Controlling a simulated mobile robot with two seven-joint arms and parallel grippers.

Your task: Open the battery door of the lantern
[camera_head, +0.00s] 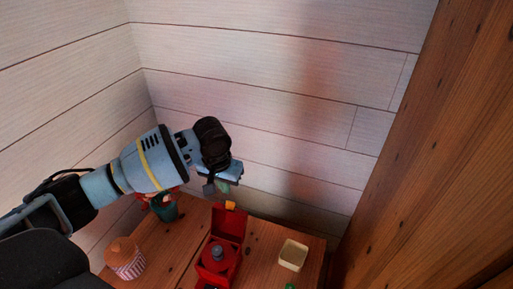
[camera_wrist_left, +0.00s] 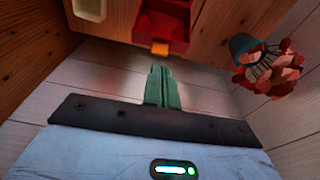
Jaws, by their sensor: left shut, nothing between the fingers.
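The red lantern (camera_head: 216,276) is on the wooden table, with a dark grey round part (camera_head: 217,253) in its middle. A red panel (camera_head: 229,222) stands up at its back edge, with an orange tab (camera_head: 230,205) on top; it looks like the battery door, standing open. In the left wrist view the red panel (camera_wrist_left: 165,22) and orange tab (camera_wrist_left: 160,48) show at the top. My left gripper (camera_head: 222,187) is above and behind the tab, apart from it. Its green fingers (camera_wrist_left: 161,74) are shut and empty. My right gripper is out of view.
A teal pot (camera_head: 166,212) with red flowers stands at the back left, near the left gripper. A striped jar (camera_head: 125,262) is at the left. A cream open box (camera_head: 293,255) stands right of the lantern. Plank walls close off the back; a wooden panel (camera_head: 440,170) stands at the right.

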